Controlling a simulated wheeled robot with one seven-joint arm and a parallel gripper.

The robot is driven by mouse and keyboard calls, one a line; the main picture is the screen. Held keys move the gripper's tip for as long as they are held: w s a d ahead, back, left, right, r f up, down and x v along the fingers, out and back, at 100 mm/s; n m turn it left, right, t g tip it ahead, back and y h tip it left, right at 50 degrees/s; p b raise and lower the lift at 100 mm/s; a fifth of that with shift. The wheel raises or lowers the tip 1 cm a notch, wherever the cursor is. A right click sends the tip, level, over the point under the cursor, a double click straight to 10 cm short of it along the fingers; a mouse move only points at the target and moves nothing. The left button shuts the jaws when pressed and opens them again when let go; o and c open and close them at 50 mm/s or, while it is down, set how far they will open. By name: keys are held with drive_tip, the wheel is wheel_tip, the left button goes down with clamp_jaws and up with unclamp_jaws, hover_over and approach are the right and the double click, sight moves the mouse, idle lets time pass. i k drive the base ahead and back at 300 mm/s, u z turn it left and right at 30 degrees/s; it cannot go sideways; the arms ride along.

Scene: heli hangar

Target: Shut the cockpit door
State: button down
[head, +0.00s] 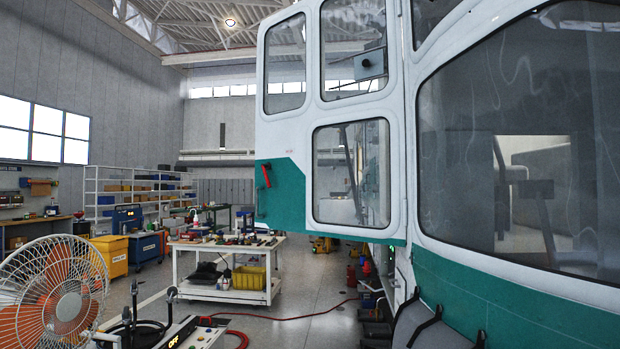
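The cockpit door (290,140) stands open in the head view, swung out from the helicopter body (480,300). It is white above and teal below, with several windows. A red handle (266,174) sits near its left edge. The door's right edge meets the body beside the large cockpit window (520,140). My gripper does not show in this view.
An orange-bladed fan (60,295) stands at the lower left. Behind it are a white work table (225,268) with tools, a yellow bin (110,255) and shelves (130,190). A red hose (290,316) crosses the floor.

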sight(335, 145)
drive_tip(key=u, duration=0.35)
drive_tip(key=i, duration=1)
drive_tip(key=u, duration=0.6)
drive_tip(key=i, duration=2)
drive_tip(key=z, duration=0.5)
